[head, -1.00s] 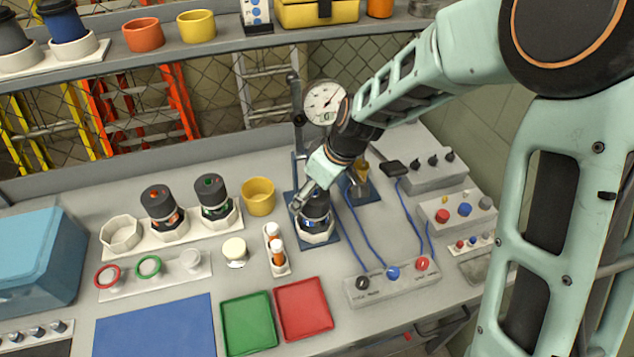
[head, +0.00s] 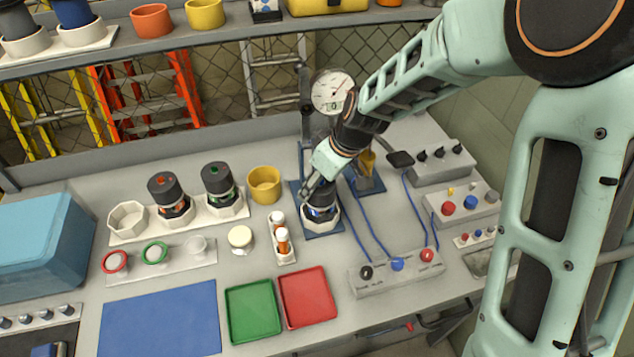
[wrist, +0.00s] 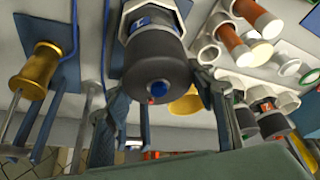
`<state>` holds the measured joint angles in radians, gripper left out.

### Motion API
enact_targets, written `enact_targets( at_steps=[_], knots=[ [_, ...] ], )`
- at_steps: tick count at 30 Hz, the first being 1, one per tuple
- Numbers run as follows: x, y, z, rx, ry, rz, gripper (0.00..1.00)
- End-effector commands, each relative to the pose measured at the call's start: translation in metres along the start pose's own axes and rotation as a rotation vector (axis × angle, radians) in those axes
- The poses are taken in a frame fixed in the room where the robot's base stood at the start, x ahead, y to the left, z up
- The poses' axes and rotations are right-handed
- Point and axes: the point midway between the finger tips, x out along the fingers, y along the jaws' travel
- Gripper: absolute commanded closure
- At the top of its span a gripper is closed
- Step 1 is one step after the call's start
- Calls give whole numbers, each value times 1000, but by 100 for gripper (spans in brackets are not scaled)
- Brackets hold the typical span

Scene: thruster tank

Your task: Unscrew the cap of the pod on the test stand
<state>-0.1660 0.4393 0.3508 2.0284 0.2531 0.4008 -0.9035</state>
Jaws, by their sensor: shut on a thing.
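The pod (head: 321,213) stands upright in a white holder on the blue base of the test stand (head: 330,229). Its dark cap (wrist: 155,62) fills the upper middle of the wrist view, with a blue button and a small red mark on its end. A blue band shows on the pod body beyond the cap. My gripper (head: 318,190) is over the pod from above, its fingers on either side of the cap, shut on it. It also shows in the wrist view (wrist: 163,85). In the head view my gripper hides part of the cap.
A dial gauge (head: 332,92) rises close behind my gripper. A brass fitting (wrist: 36,70) stands beside the pod. Two other capped pods (head: 170,195) (head: 220,185) and a yellow cup (head: 264,184) are to the left. Blue cables run right. Green (head: 253,311) and red trays (head: 307,297) lie in front.

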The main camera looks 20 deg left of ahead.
Motion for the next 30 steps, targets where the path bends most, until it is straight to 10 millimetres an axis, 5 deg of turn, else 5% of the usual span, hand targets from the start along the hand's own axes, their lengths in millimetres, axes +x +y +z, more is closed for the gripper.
enact_targets(
  at_steps=[11,30],
  knots=[
    [1,2,1,-57,1,-25,71],
    [-2,4,-3,-920,4,-374,70]
  ],
)
